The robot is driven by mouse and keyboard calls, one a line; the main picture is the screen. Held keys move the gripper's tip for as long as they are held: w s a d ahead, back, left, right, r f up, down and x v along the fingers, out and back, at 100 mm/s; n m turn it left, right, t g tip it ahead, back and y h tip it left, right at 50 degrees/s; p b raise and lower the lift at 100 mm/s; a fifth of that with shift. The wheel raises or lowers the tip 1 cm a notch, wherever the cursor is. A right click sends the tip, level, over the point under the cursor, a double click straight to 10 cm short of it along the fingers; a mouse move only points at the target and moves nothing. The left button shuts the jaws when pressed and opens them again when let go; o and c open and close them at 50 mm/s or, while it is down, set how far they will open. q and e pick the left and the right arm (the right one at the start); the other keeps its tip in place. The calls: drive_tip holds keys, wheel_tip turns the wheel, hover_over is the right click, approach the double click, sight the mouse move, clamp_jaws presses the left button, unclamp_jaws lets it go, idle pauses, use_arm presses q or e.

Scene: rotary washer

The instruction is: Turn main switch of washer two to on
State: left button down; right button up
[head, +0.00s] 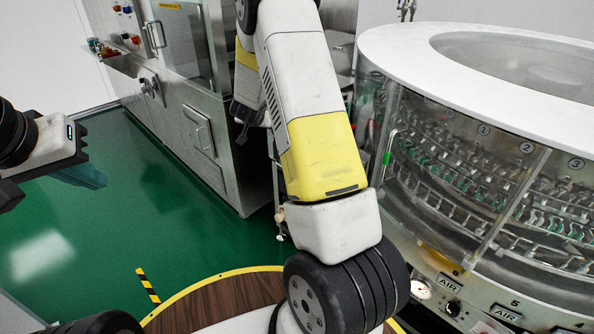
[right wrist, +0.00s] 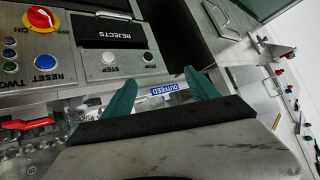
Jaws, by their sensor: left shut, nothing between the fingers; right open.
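A red rotary switch (right wrist: 40,17) on a yellow disc sits at the top left of the right wrist view, on a grey panel with an ON label below the disc. In the head view the right gripper is not clearly seen. My left gripper (head: 84,177) is shut and empty at the left, over the green floor.
A round glass-walled machine (head: 470,190) with numbered windows stands at the right. A steel cabinet (head: 190,130) with buttons stands at the back left. The right wrist view shows a REJECTS plate (right wrist: 113,32), a white STEP button (right wrist: 107,58) and an OUTFEED label (right wrist: 163,88). The green floor (head: 130,220) is largely clear.

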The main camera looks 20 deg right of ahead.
drive_tip(key=s+d+f+g+h, duration=0.1)
drive_tip(key=d+f+h, duration=0.25)
drive_tip(key=f, duration=0.55)
drive_tip(key=d+f+h, duration=0.3)
drive_tip(key=d+f, duration=0.2)
drive_tip(key=f, duration=0.4)
drive_tip(key=s+d+f+h, duration=0.5)
drive_tip(key=s+f+h, duration=0.1)
drive_tip(key=s+f, duration=0.45)
drive_tip(key=x, duration=0.7)
drive_tip(key=shift+w+n, duration=0.4)
drive_tip(key=shift+w, duration=0.05)
drive_tip(key=shift+f, duration=0.1)
drive_tip(key=c, duration=1.4)
drive_tip(key=shift+o, duration=0.2)
